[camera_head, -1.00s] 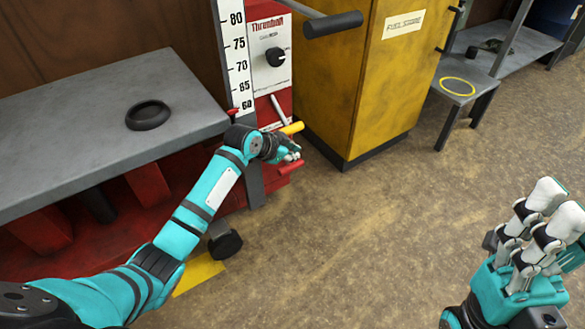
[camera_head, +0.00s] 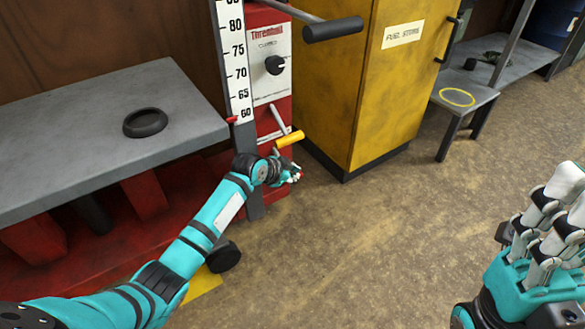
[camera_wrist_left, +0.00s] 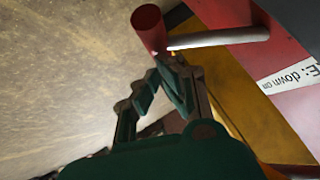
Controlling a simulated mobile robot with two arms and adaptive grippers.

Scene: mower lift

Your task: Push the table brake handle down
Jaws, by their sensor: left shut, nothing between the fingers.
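The red brake handle (camera_wrist_left: 149,28) shows in the left wrist view as a cylinder on a grey rod (camera_wrist_left: 218,38), beside a label (camera_wrist_left: 290,78) with the words "down on". In the head view it is mostly hidden by my left gripper (camera_head: 296,174), below the yellow handle (camera_head: 289,139) on the red lift column. My left gripper is shut and empty. In the wrist view its fingertips (camera_wrist_left: 168,68) are right beside the handle and rod; I cannot tell whether they touch. My right gripper (camera_head: 560,215) is at the right edge, partly cut off, far from the handle.
A grey lift table (camera_head: 90,125) with a black ring (camera_head: 145,122) stands at the left. A grey bar with a black grip (camera_head: 333,29) juts out above. A yellow fuel cabinet (camera_head: 350,90) stands just behind the handles. The floor (camera_head: 370,240) to the right is clear.

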